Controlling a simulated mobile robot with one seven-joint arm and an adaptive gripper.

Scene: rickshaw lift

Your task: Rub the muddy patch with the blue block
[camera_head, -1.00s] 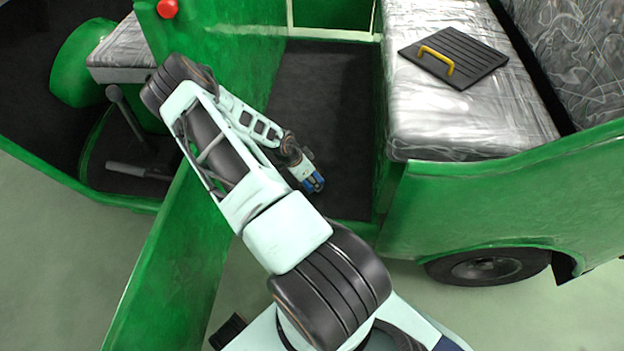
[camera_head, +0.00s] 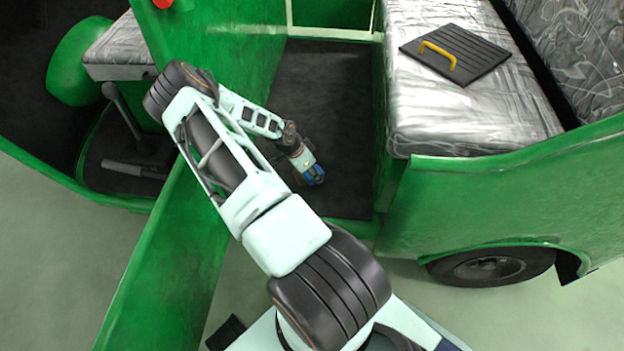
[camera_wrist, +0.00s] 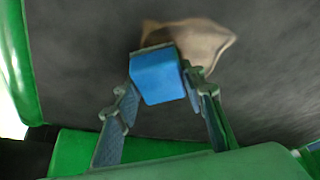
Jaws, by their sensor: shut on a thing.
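The blue block (camera_wrist: 158,78) is between the fingers of my gripper (camera_wrist: 160,90), which is shut on it. The muddy patch (camera_wrist: 208,42) is a tan-brown blotch on the dark floor. In the wrist view the block overlaps the patch's near left part and hides some of it. I cannot tell whether the block touches the floor. In the head view my gripper (camera_head: 313,175) is low over the dark rickshaw floor (camera_head: 335,110). The patch does not show there; my arm may hide it.
A green side panel (camera_head: 165,270) stands left of my forearm. A silver seat (camera_head: 455,110) bears a black ribbed board (camera_head: 475,55) with a yellow handle. A green wall (camera_head: 500,195) and wheel (camera_head: 490,267) are at right. A pedal lever (camera_head: 125,110) is at left.

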